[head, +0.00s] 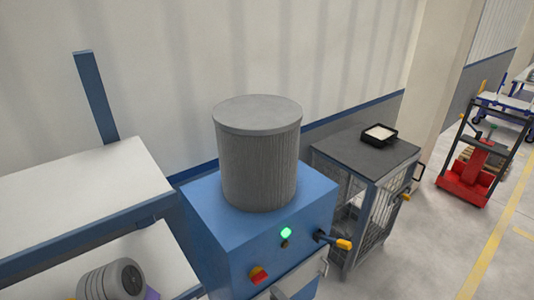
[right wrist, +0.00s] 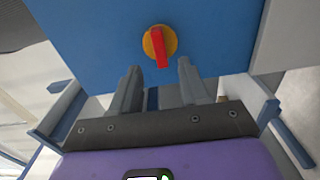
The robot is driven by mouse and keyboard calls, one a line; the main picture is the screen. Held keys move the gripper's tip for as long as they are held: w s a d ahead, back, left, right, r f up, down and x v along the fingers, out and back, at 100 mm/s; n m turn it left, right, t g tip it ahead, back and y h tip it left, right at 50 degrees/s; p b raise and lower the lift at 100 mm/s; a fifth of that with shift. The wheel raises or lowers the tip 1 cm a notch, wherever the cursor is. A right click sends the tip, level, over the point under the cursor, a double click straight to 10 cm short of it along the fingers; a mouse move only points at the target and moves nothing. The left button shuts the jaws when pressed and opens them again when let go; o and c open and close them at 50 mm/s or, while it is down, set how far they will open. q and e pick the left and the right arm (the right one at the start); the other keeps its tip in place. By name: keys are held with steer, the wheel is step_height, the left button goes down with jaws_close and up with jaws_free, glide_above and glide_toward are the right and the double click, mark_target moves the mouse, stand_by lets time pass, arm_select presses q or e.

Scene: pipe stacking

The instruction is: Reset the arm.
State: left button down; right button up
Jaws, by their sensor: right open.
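My right gripper (right wrist: 158,66) is open in the right wrist view, with its two grey fingers apart and nothing between them. Its fingers point toward the blue front of a cabinet, near a red and yellow knob (right wrist: 159,42). I cannot tell whether they touch the cabinet. My left gripper is not in view.
A large grey ribbed cylinder (head: 258,155) stands upright on the blue cabinet. A white-topped shelf unit (head: 80,195) is at the left. A wire-mesh cart (head: 350,150) with a black tray (head: 379,135) stands at the right. A red trolley (head: 466,178) is farther right on open floor.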

steer(key=s+a+f+n+g+y, duration=0.15)
steer(key=s+a+n+g, duration=0.25)
steer(key=s+n+g, duration=0.45)
steer(key=s+a+f+n+g+y, duration=0.15)
steer(key=s+a+n+g, duration=0.35)
steer(key=s+n, duration=0.55)
steer(key=s+d+f+n+g+h, duration=0.35)
steer(key=s+d+n+h, duration=0.55)
steer(key=n, duration=0.7)
steer(key=w+d+r+n+t, duration=0.2)
steer(key=d+n, duration=0.3)
steer(key=n, duration=0.4)
steer(key=shift+w+t+h, duration=0.3)
steer(key=shift+w+t, duration=0.3)
steer(key=shift+w, duration=0.1)
